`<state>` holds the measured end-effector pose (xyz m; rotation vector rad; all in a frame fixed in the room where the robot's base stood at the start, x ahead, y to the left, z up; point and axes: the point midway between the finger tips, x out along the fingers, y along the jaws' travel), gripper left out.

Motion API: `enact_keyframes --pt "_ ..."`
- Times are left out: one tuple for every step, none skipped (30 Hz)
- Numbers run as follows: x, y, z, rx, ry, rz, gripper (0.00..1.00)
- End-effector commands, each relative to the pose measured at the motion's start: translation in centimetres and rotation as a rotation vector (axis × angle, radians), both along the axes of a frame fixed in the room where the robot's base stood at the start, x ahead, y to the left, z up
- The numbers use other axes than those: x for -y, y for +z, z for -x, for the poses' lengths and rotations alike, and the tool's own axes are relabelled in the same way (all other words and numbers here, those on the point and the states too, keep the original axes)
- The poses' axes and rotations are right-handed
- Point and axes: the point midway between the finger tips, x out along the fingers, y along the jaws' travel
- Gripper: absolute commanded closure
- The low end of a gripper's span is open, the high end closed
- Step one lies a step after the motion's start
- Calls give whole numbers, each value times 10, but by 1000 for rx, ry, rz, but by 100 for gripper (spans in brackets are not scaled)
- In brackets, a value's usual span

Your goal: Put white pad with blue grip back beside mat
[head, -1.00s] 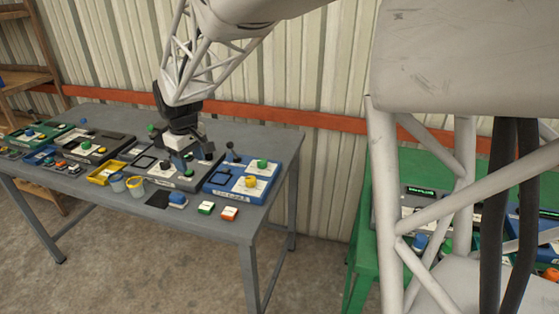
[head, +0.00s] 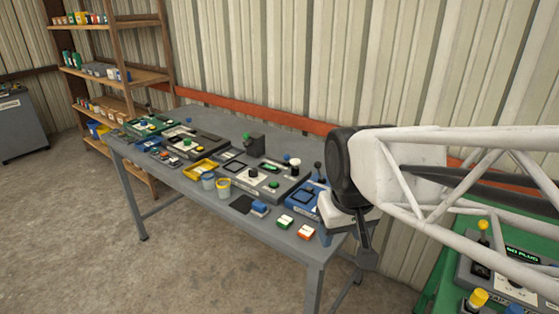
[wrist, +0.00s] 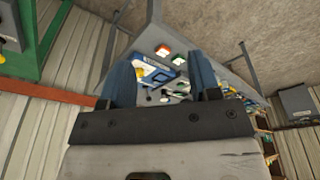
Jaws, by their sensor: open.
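The white pad with blue grip (head: 260,209) lies on the grey table near its front edge. It sits at the right side of the black mat (head: 241,204); I cannot tell whether their edges touch. My gripper (head: 350,236) is at the right end of the table, in front of the blue panel (head: 312,197) and partly hiding it, well to the right of the pad. In the wrist view my gripper (wrist: 162,78) has its two blue-grey fingers apart with nothing held between them. The pad cannot be made out clearly in the wrist view.
Two small tubs (head: 223,188) stand left of the mat. A grey panel (head: 270,182) and a yellow tray (head: 200,168) lie behind. A green table (head: 428,268) is at right.

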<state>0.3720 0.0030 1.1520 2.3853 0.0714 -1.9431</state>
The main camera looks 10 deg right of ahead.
Motion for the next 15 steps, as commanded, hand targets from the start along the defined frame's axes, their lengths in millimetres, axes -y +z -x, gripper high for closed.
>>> enact_keyframes --pt "2 -2 14 9 -20 -3 43" --pt "3 -3 20 12 -31 -4 43" --pt "4 -5 28 15 -46 -7 43" --pt "5 -7 33 18 -55 -9 43" --pt "5 -8 38 20 -63 -10 43" --pt "6 -10 44 23 -72 -12 43" --pt "6 -10 47 25 -79 -12 43" --pt "7 -11 50 27 -85 -14 43" --pt "7 -12 52 28 -90 -15 43" --pt "7 -13 54 28 -93 -15 43" --pt "7 -13 55 28 -95 -15 43" --pt "7 -14 57 29 -97 -15 43" --pt "7 -14 57 29 -98 -15 43" --pt "7 -14 57 29 -98 -15 43" --pt "7 -14 57 29 -98 -15 43"
